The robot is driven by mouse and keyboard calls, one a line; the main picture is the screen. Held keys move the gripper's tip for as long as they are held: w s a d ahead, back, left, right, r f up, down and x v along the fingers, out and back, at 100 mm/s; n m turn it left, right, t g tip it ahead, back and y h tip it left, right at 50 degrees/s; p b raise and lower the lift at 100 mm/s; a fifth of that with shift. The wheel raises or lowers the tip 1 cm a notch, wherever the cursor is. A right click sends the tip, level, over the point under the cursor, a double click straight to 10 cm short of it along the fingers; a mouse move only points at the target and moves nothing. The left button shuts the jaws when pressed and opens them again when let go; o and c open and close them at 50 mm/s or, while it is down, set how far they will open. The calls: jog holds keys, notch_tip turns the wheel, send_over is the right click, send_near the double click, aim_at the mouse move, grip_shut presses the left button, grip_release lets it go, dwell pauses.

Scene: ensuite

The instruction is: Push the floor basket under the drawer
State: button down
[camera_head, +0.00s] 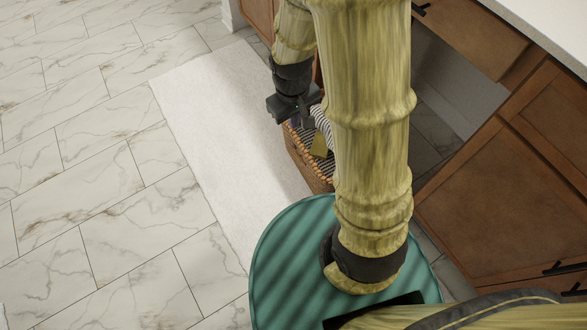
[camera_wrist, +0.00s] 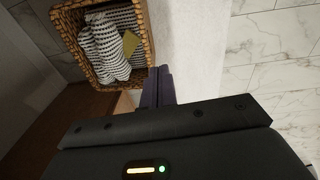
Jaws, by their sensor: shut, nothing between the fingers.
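The floor basket (camera_head: 303,163) is brown wicker and holds striped rolled towels (camera_wrist: 105,38) and a small yellowish item (camera_wrist: 130,40). In the head view my arm hides its right part. It also shows at the top left of the wrist view (camera_wrist: 147,38). My gripper (camera_head: 292,108) is shut and empty, at the basket's far end in the head view. In the wrist view its fingertips (camera_wrist: 159,72) are close to the basket's lower right corner; I cannot tell whether they touch. The wooden drawer (camera_head: 470,38) is above an open recess (camera_head: 440,80), right of the basket.
A white rug (camera_head: 205,115) lies along the basket's left side on marble tile. Wooden cabinet doors (camera_head: 510,190) flank the recess, under a pale countertop (camera_head: 555,25). The tiled floor (camera_head: 80,170) at left is clear.

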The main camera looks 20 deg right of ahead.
jog(key=w+a+f+n+h+b, duration=0.2)
jog(key=f+n, duration=0.4)
jog(key=f, duration=0.7)
jog(key=w+a+f+n+t+h+b, duration=0.1)
jog(key=w+a+f+n+h+b, duration=0.2)
jog(key=f, duration=1)
jog(key=w+a+f+n+t+h+b, duration=0.1)
jog(key=w+a+f+n+h+b, duration=0.1)
jog(key=f+n+b, duration=0.3)
notch_tip(320, 180, down, 9)
jog(key=a+n+h, duration=0.1)
jog(key=n, duration=0.3)
jog(key=shift+w+b, duration=0.15)
jog(key=shift+b, duration=0.15)
jog(key=shift+d+f, duration=0.1)
jog(key=shift+f, duration=0.05)
jog(key=b, duration=0.9)
send_near(299, 165)
jog(key=x, duration=0.5)
jog(key=shift+d+f, duration=0.25)
jog(key=shift+f, duration=0.15)
jog(key=shift+r+p, duration=0.1)
jog(key=shift+p, duration=0.2)
